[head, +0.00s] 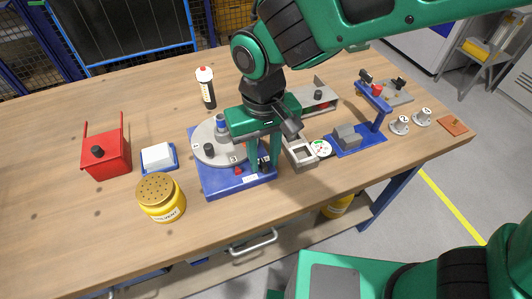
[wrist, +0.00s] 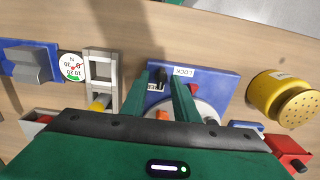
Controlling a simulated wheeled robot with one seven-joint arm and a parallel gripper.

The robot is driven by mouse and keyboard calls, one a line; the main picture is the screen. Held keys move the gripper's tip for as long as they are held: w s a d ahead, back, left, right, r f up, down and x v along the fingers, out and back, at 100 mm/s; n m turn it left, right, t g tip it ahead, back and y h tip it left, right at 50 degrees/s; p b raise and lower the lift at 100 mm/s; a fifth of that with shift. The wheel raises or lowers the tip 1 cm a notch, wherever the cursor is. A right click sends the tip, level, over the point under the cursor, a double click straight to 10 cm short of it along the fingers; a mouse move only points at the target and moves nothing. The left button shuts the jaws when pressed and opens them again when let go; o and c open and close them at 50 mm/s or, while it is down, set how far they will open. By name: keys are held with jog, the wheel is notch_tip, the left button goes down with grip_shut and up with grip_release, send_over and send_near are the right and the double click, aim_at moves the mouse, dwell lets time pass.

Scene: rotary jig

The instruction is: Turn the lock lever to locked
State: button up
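The rotary jig has a blue base plate (head: 222,188) with a round grey disc (head: 212,153) on it. In the wrist view the near part of its plate (wrist: 220,78) carries a white label reading LOCK (wrist: 184,72). A small dark piece, seemingly the lock lever (wrist: 160,75), stands beside a second, partly hidden label. My gripper (head: 264,168) points down over the plate's right front corner. In the wrist view its two fingers (wrist: 163,78) are apart, on either side of the dark piece. I cannot tell whether they touch it. The lever's pivot is hidden.
A yellow solvent can (head: 162,200) stands left of the jig, near a red box (head: 106,158) and a white block in a blue tray (head: 158,158). A grey square frame (head: 300,151), a round dial (head: 321,148) and a blue fixture (head: 358,142) are close on the right.

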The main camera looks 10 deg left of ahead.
grip_shut()
jog(key=shift+w+d+n, duration=0.1)
jog(key=shift+n, duration=0.3)
jog(key=n, duration=0.6)
jog(key=shift+n, duration=0.3)
jog(key=n, duration=0.5)
jog(key=shift+w+d, duration=0.1)
jog(key=n, duration=0.5)
jog(key=shift+n, duration=0.3)
